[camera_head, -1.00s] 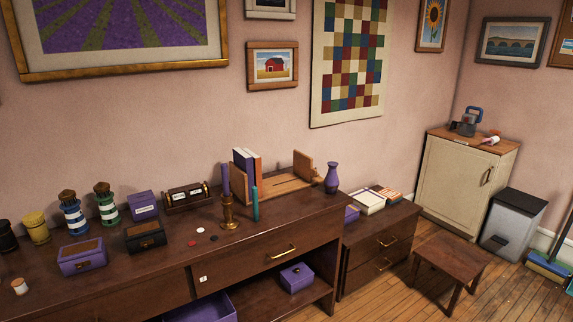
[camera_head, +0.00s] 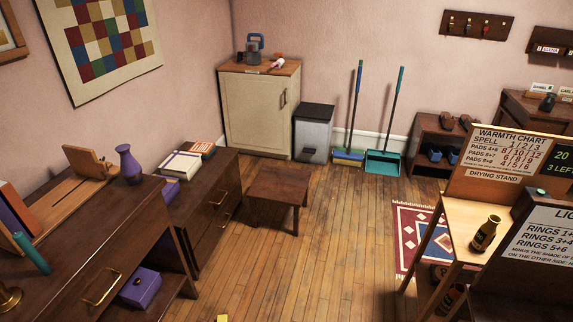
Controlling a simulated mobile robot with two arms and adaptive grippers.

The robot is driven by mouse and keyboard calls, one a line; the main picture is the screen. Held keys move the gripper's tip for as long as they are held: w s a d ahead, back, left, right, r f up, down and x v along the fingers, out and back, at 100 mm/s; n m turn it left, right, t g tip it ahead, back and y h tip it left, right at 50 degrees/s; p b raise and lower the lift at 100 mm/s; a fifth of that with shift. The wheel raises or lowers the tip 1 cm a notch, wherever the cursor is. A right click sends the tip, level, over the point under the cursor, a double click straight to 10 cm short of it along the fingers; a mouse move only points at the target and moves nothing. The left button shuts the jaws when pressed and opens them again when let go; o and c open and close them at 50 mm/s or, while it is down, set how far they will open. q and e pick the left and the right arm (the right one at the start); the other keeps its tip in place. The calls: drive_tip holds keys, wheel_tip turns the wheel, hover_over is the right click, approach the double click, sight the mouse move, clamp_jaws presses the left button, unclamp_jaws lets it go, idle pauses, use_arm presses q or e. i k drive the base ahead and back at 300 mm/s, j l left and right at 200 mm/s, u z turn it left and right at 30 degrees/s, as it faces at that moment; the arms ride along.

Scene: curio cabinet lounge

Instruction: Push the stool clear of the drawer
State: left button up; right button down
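The stool (camera_head: 277,185) is a low, dark brown wooden one with a square top. It stands upright on the plank floor, close in front of a low dark cabinet with two drawers. The upper drawer (camera_head: 217,199) and the lower drawer (camera_head: 222,228) of that cabinet look shut, each with a brass handle. The stool's left edge is near the drawer fronts; I cannot tell whether it touches them. Neither of my grippers shows in the head view.
A cream cabinet (camera_head: 255,112) and a grey bin (camera_head: 313,133) stand behind the stool. A broom (camera_head: 349,155) and a teal dustpan (camera_head: 383,162) lean at the wall. A patterned rug (camera_head: 418,235) and a light wooden stand (camera_head: 468,225) are at right. Floor (camera_head: 330,240) right of the stool is clear.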

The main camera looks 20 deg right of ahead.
sight(288, 187)
drive_tip(key=i+l+z, duration=0.15)
drive_tip(key=i+z, duration=0.9)
drive_tip(key=i, duration=0.2)
